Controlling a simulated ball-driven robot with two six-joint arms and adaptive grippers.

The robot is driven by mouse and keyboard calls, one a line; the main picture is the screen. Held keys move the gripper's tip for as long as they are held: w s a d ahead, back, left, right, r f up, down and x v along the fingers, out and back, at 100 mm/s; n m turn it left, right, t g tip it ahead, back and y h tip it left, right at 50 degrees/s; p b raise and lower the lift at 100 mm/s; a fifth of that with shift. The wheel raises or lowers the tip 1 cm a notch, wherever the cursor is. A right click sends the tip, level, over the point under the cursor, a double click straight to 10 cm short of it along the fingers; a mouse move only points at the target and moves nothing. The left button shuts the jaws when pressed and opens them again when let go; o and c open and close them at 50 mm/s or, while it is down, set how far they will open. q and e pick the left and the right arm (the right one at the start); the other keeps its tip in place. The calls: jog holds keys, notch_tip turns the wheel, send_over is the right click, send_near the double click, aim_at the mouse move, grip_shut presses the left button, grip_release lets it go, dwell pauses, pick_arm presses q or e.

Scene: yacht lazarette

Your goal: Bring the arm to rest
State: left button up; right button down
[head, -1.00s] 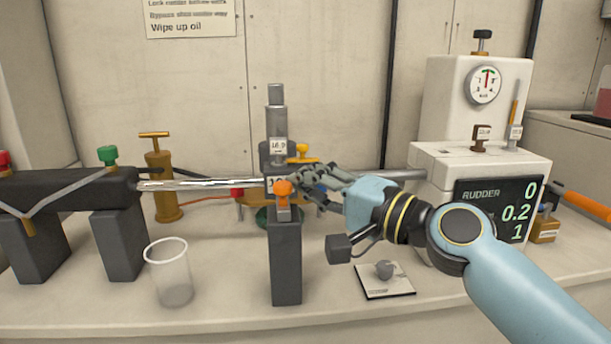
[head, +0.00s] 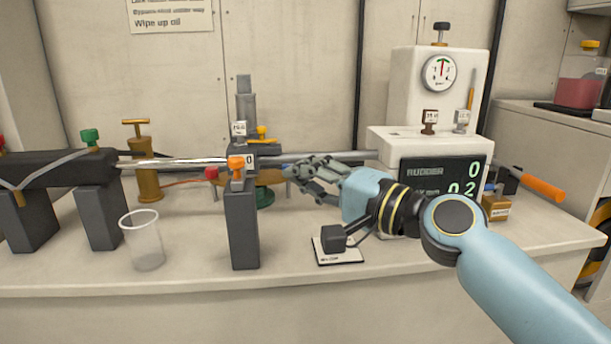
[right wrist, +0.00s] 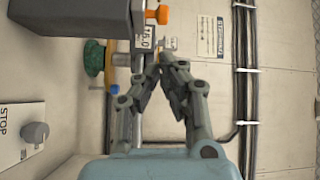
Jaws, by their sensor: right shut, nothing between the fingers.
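My right arm (head: 460,230) is light blue and reaches in from the lower right over the bench. My right gripper (head: 291,171) is shut and empty. In the head view its fingertips are to the right of the dark post (head: 243,225) with the orange knob (head: 236,162), with a gap between. In the right wrist view the closed fingers (right wrist: 161,64) point towards the tag marked 15.0 (right wrist: 147,31) and the orange knob (right wrist: 157,14); I cannot tell the depth gap there. My left gripper is not in view.
A metal rod (head: 170,163) runs across the bench behind the post. A clear cup (head: 143,240) stands left of the post. A small plate with a knob (head: 325,253) lies below my wrist. The white gauge unit (head: 405,143) with its rudder display (head: 425,175) stands behind my forearm.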

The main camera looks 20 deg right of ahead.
jog(key=s+a+f+n+g+h, duration=0.2)
jog(key=s+f+n+g, duration=0.55)
jog(key=s+f, duration=0.5)
jog(key=s+d+f+n+g+h, duration=0.2)
jog(key=s+d+h, duration=0.1)
jog(key=s, duration=0.3)
jog(key=s+d+f+n+g+h, duration=0.1)
jog(key=s+d+f+g+h, duration=0.1)
jog(key=s+d+f, duration=0.3)
jog(key=s+d+n+g+h, duration=0.2)
jog(key=s+h, duration=0.1)
jog(key=s, duration=0.4)
jog(key=s+d+f+g, duration=0.1)
jog(key=s+f, duration=0.1)
jog(key=f, duration=1.2)
jog(key=s+d+f, duration=0.2)
jog(key=s+f, duration=0.1)
jog(key=f, duration=1.1)
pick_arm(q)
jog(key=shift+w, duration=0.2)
pick_arm(e)
jog(key=s+f+m+g, duration=0.1)
jog(key=s+f, duration=1.1)
jog(key=s, duration=0.4)
jog(key=shift+s+d+f, duration=0.15)
jog(key=shift+s+f, duration=0.05)
jog(key=shift+s, duration=0.2)
